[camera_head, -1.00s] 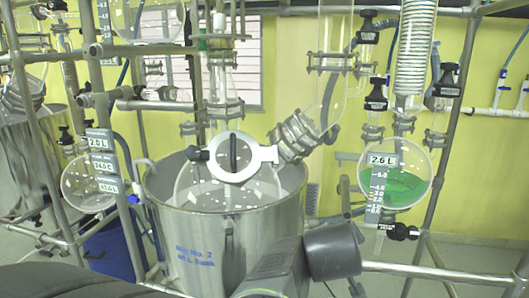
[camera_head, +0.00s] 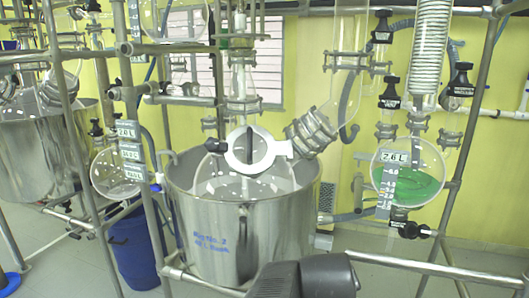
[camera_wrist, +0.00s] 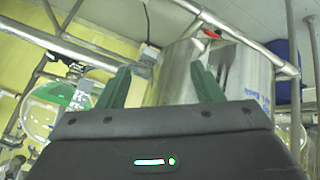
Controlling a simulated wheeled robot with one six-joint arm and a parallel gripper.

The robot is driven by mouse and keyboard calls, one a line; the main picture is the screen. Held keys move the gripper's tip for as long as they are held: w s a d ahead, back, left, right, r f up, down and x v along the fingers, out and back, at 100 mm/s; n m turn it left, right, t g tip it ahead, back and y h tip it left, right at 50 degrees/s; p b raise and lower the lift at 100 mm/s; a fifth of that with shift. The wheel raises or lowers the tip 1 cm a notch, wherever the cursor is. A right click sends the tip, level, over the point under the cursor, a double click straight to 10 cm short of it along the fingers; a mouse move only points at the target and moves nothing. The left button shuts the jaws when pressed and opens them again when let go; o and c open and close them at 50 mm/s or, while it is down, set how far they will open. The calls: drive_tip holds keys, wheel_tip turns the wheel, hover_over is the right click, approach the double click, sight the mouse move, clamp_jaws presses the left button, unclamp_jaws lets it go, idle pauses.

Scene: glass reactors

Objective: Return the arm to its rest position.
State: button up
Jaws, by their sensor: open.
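My gripper (camera_wrist: 160,86) shows in the wrist view, with two green fingers standing apart and nothing between them. A large steel vessel (camera_wrist: 235,85) lies beyond the fingers, and the view looks turned over. In the head view, dark grey parts of my arm (camera_head: 305,279) show at the bottom centre, in front of the steel vessel (camera_head: 212,246). The fingers are not visible in the head view. I cannot tell the arm's full pose from these views.
A round flask with green liquid (camera_head: 418,186) hangs at the right. A smaller flask (camera_head: 112,188) hangs left of the vessel. Metal frame poles (camera_head: 455,185) surround the glassware. A blue bin (camera_head: 133,255) stands at lower left. Bare floor shows at lower right.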

drive_tip(key=shift+s+a+f+y+b, duration=0.2)
drive_tip(key=shift+a+f+b, duration=0.1)
drive_tip(key=shift+a+f, duration=0.3)
drive_tip(key=shift+s+a+f+y+b, duration=0.1)
drive_tip(key=shift+s+a+f+b, duration=0.25)
drive_tip(key=shift+f, duration=0.35)
drive_tip(key=shift+w, duration=0.15)
